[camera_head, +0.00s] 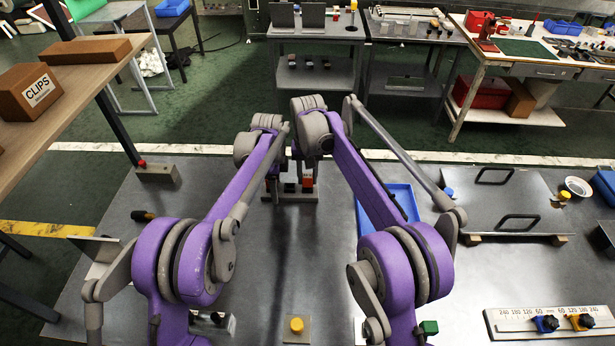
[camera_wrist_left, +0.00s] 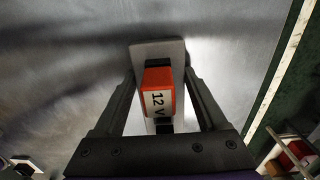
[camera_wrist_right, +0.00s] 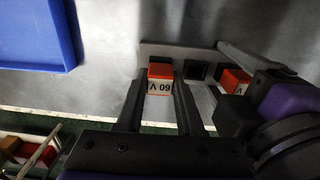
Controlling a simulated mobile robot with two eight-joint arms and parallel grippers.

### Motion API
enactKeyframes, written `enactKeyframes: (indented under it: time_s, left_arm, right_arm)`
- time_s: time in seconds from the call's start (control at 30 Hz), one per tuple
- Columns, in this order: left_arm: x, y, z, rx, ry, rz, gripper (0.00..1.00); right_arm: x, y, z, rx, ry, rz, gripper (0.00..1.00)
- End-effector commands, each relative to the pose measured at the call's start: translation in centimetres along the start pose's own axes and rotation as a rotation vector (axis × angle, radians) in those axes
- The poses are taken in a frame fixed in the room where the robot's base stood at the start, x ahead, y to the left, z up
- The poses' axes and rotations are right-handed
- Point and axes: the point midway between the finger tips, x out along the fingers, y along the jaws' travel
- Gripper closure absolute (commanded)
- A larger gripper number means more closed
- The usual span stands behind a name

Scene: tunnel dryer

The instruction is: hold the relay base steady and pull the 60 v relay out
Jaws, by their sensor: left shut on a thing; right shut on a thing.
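The grey relay base (camera_head: 290,198) stands on the table between my two grippers. The 60 V relay (camera_wrist_right: 160,78), orange with a white label, is at one end of it. My right gripper (camera_wrist_right: 160,90) is shut on this relay, a finger on each side. I cannot tell whether the relay is fully seated. My left gripper (camera_wrist_left: 160,80) is shut on the base, its fingers at the plate's long edges. The orange 12 V relay (camera_wrist_left: 158,90) sits between those fingers, at the other end. A dark square socket (camera_wrist_right: 197,71) lies between the relays.
A blue tray (camera_head: 402,203) lies right of the base, partly behind my right arm. A metal plate with two handles (camera_head: 500,200) is further right. A yellow button block (camera_head: 297,327) and a scale strip (camera_head: 550,322) are near the front. The table between my arms is mostly clear.

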Motion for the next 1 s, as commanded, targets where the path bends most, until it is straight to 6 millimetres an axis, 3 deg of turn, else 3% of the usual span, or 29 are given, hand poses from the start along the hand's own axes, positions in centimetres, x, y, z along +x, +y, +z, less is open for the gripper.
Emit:
enactKeyframes:
  time_s: [1.0]
  left_arm:
    - [-0.04,0.01,-0.01,0.000,0.000,0.000,0.95]
  right_arm:
    - [-0.91,-0.01,-0.01,0.000,0.000,0.000,1.00]
